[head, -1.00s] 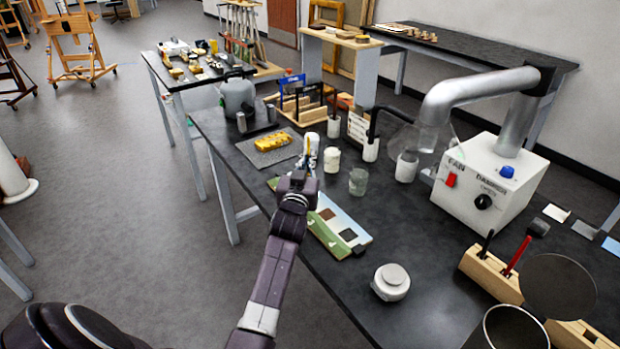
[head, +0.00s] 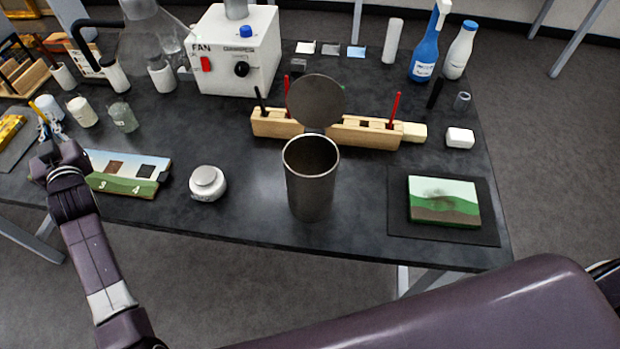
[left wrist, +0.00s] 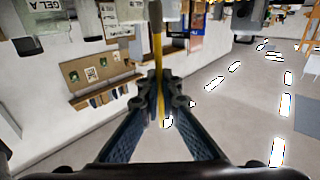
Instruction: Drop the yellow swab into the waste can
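The yellow swab (head: 38,111) is a thin yellow stick standing up from my left gripper (head: 46,152) at the left of the head view. In the left wrist view the swab (left wrist: 158,48) runs between the two fingers, which close on it. The waste can (head: 311,185) is a metal cylinder near the front edge of the black table, right of my left gripper and well apart from it. Its round lid (head: 316,101) stands raised behind the open mouth. My right gripper is not in view; a purple link of my own fills the lower right.
A white lidded jar (head: 207,183) and a painted panel (head: 128,172) lie between my left gripper and the can. A wooden tool block (head: 365,132) is behind the can. A landscape painting (head: 444,202) lies on a dark mat to the right. A fan box (head: 238,52) stands behind.

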